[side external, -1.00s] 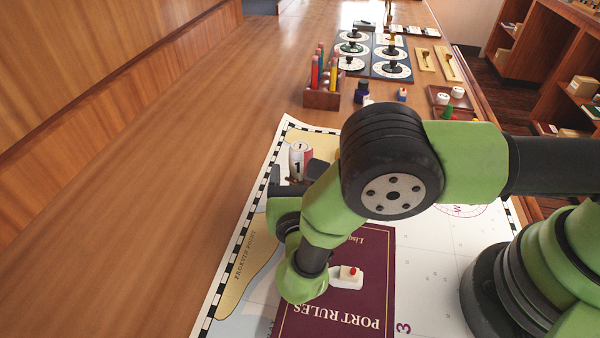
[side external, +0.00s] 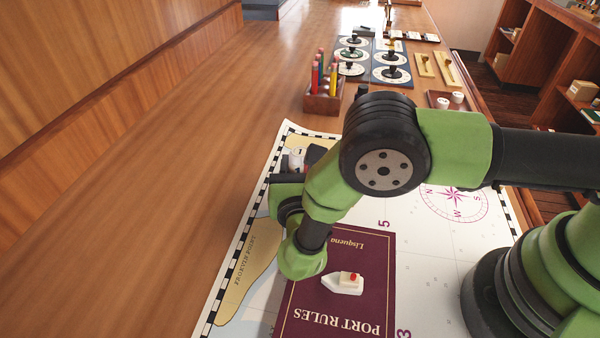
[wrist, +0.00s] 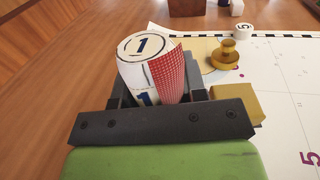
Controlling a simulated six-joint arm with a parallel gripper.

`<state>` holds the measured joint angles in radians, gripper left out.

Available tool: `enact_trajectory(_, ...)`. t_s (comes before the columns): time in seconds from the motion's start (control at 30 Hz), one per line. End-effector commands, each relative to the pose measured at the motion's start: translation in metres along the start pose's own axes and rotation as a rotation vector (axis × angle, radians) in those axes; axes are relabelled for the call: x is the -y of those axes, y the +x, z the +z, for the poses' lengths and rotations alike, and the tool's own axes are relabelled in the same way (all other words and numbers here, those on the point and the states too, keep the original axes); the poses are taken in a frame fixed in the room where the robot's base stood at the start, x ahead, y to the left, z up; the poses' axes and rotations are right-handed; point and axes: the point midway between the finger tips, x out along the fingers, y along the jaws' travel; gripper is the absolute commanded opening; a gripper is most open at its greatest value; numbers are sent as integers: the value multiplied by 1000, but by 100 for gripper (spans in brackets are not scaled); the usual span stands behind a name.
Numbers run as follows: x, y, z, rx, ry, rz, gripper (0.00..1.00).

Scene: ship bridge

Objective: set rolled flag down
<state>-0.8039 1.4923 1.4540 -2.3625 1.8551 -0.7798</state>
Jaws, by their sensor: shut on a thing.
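The rolled flag (wrist: 148,68) is a white and red roll with a "1" on its end. In the wrist view it stands up between the jaws of my gripper (wrist: 152,98), which is shut on it. In the side external view my gripper (side external: 294,176) is over the chart's far left part, and the rolled flag (side external: 296,157) shows only in part behind my arm. I cannot tell whether its lower end touches the chart (side external: 430,235).
A maroon Port Rules book (side external: 375,290) with a small white boat (side external: 344,283) lies near my arm. A brass weight (wrist: 229,55), a yellow block (wrist: 238,100) and a white numbered roll (wrist: 244,30) are right of the flag. A pencil box (side external: 322,103) stands farther back.

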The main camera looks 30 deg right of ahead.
Motion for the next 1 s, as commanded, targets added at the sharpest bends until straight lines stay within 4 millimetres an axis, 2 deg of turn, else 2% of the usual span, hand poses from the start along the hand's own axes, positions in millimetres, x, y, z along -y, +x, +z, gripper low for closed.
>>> enact_trajectory(0.17,0,0,7,0,1,0,10)
enact_trajectory(0.27,-1,0,19,1,2,0,10)
enact_trajectory(0.5,-1,0,64,1,5,0,10)
enact_trajectory(0.7,0,0,91,1,3,-1,10)
enact_trajectory(0.87,0,2,100,0,1,-3,10)
enact_trajectory(1.0,8,22,100,-2,5,-28,10)
